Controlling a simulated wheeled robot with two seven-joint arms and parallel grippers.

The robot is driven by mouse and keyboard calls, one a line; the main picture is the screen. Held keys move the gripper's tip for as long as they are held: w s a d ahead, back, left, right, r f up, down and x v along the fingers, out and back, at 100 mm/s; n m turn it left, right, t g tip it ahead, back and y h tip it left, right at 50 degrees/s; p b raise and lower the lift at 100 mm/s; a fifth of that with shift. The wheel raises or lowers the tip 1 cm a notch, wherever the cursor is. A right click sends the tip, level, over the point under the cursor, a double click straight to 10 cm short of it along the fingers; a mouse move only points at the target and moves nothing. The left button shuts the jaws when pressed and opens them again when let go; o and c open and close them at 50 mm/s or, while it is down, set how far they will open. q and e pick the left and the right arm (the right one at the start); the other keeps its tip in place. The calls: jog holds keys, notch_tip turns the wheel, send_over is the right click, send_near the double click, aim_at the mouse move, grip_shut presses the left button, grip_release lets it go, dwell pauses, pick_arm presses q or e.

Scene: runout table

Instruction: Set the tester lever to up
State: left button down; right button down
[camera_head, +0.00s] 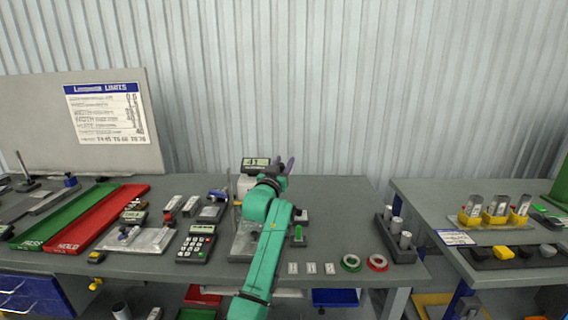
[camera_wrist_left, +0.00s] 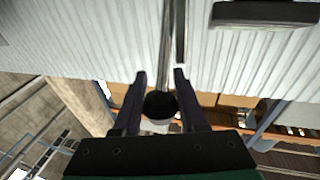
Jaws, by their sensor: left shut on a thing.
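The tester (camera_head: 246,184) stands on the middle of the table, with a small display (camera_head: 256,161) at its top and a pale base plate (camera_head: 242,246) in front. My left arm crosses in front of it and hides much of it. My left gripper (camera_head: 284,164) is at the tester's upper right, beside the display. In the left wrist view its dark fingers (camera_wrist_left: 160,78) are shut on a round black knob (camera_wrist_left: 160,104), seemingly the tester lever's end. My right gripper is not in view.
A green tray (camera_head: 60,217) and a red tray (camera_head: 97,220) lie at the left. A calculator-like keypad (camera_head: 196,243) is left of the tester. Tape rings (camera_head: 351,262) and a dark rack (camera_head: 396,244) are at the right. A gap separates the second table (camera_head: 480,215).

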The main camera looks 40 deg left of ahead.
pick_arm(q)
jog(key=c, duration=0.8)
grip_release()
jog(key=shift+f, duration=0.5)
jog(key=o, duration=0.3)
jog(key=shift+w+a+f, duration=0.1)
jog(key=shift+w+a, duration=0.05)
jog(key=shift+a, duration=0.05)
jog(key=shift+w+a+f, duration=0.1)
jog(key=shift+w+a, duration=0.15)
jog(key=shift+a, duration=0.05)
jog(key=shift+s+d, duration=0.25)
jog(key=b+v, duration=0.4)
jog(key=v, duration=1)
jog(key=shift+b, duration=0.4)
